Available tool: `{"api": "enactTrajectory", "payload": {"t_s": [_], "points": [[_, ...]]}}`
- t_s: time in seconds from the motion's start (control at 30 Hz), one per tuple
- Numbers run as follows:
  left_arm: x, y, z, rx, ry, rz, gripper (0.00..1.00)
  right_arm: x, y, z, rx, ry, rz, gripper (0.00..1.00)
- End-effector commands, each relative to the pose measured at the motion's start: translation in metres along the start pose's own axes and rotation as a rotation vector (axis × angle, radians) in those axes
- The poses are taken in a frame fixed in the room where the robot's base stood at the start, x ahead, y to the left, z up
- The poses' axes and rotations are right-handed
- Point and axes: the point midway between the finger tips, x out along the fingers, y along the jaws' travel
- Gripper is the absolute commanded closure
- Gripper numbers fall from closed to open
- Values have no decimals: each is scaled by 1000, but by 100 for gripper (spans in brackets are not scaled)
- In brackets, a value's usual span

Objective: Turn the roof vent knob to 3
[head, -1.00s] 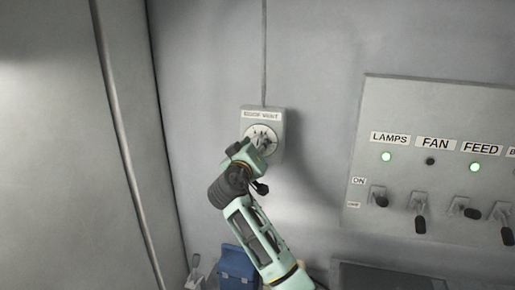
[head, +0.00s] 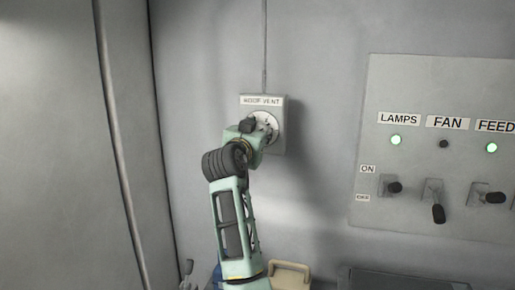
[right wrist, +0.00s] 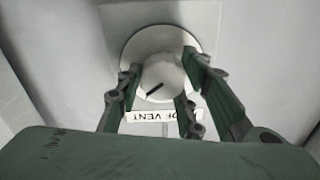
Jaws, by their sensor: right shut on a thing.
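The roof vent box (head: 279,139) is a pale plate on the grey wall, with a label (head: 262,101) reading ROOF VENT above a round white dial (head: 270,122). In the head view my right gripper (head: 262,127) is at the dial and its wrist covers the dial's left and lower part. In the right wrist view the knob (right wrist: 163,78) is a pale round cap with a dark pointer line. My right gripper (right wrist: 160,95) is shut on it, with fingers on both sides. The dial's numbers cannot be read. My left gripper is not in view.
A switch panel (head: 365,120) with LAMPS, FAN and FEED labels and several levers is on the wall at right. The LAMPS and FEED lights are green. A cream handle-like item (head: 290,270) shows low in the head view. A vertical pipe (head: 122,170) runs at left.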

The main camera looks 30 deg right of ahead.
Motion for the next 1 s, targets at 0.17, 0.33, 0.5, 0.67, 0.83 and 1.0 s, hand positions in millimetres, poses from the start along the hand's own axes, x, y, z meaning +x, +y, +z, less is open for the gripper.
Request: {"api": "enactTrajectory", "payload": {"t_s": [0.17,0.33,0.5,0.67,0.83,1.0], "points": [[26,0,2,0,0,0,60,0,2,4,173,3,1,92],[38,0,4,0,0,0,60,0,1,4,321,1,1,92],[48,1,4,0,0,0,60,0,2,4,446,1,2,92],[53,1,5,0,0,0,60,0,2,4,536,0,3,92],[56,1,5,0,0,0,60,0,2,4,594,-1,5,92],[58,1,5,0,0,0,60,0,1,4,624,-2,5,92]]}}
